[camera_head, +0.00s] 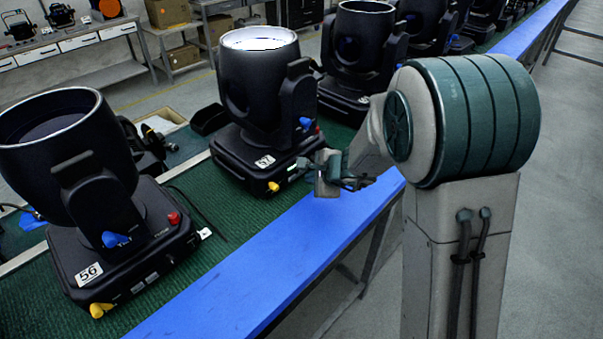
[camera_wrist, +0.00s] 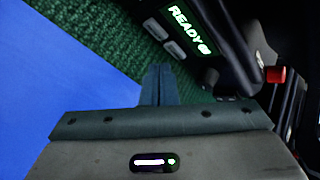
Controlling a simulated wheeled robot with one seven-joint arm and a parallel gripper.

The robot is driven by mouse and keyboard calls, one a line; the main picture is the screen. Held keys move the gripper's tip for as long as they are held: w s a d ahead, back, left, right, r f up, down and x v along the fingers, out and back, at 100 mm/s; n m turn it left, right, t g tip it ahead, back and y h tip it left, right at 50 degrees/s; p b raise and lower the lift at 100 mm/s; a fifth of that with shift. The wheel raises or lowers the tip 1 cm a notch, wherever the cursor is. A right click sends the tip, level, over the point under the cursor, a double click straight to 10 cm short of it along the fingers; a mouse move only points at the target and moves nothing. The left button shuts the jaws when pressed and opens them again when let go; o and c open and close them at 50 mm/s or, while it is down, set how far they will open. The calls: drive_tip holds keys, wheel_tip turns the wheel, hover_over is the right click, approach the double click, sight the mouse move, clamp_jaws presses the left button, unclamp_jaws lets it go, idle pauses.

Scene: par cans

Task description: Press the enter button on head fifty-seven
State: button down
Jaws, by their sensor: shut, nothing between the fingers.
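Head fifty-seven (camera_head: 258,85) is the black moving-head light in the middle, with a small white number label (camera_head: 265,161) on its base and a bright lens rim. My gripper (camera_head: 304,165) is beside the front of this base. In the wrist view my gripper's fingers (camera_wrist: 158,70) are shut together and empty. Just beyond their tips is a base panel with a lit green READY display (camera_wrist: 188,28). Two small grey buttons, an upper one (camera_wrist: 155,28) and a lower one (camera_wrist: 174,49), sit beside the display. I cannot read which is enter, or tell whether the fingertips touch the panel.
Head 56 (camera_head: 80,190) stands at the left. More heads (camera_head: 360,50) line the green bench mat (camera_head: 225,215) toward the back. The bench's blue edge (camera_head: 290,250) runs along the front. Grey floor (camera_head: 575,200) is open at the right. A red knob (camera_wrist: 275,75) shows in the wrist view.

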drive_tip(key=shift+d, duration=0.1)
drive_tip(key=shift+s+d+b, duration=0.45)
drive_tip(key=shift+s+d, duration=0.35)
drive_tip(key=shift+d, duration=0.15)
drive_tip(key=shift+s+d+b, duration=0.45)
drive_tip(key=shift+s+d, duration=0.3)
drive_tip(key=shift+d, duration=0.2)
drive_tip(key=shift+r, duration=0.1)
drive_tip(key=s+r+n+y, duration=0.1)
drive_tip(key=s+r+n, duration=0.2)
drive_tip(key=s+r, duration=0.1)
drive_tip(key=shift+s+r+n+g, duration=0.1)
drive_tip(key=shift+s+n+g, duration=0.1)
drive_tip(key=shift+n+g, duration=0.2)
drive_tip(key=s+d+r+n+g+h, duration=0.1)
drive_tip(key=s+d+r+n+h, duration=0.1)
drive_tip(key=s+d+n, duration=0.4)
drive_tip(key=s+d+r+n+g+h, duration=0.1)
drive_tip(key=s+d+n+h, duration=0.3)
drive_tip(key=s+d, duration=0.4)
drive_tip(key=s+r+n, duration=0.1)
drive_tip(key=s, duration=0.5)
drive_tip(key=shift+r+n+g+h, duration=0.2)
drive_tip(key=shift+n+g+h, duration=0.2)
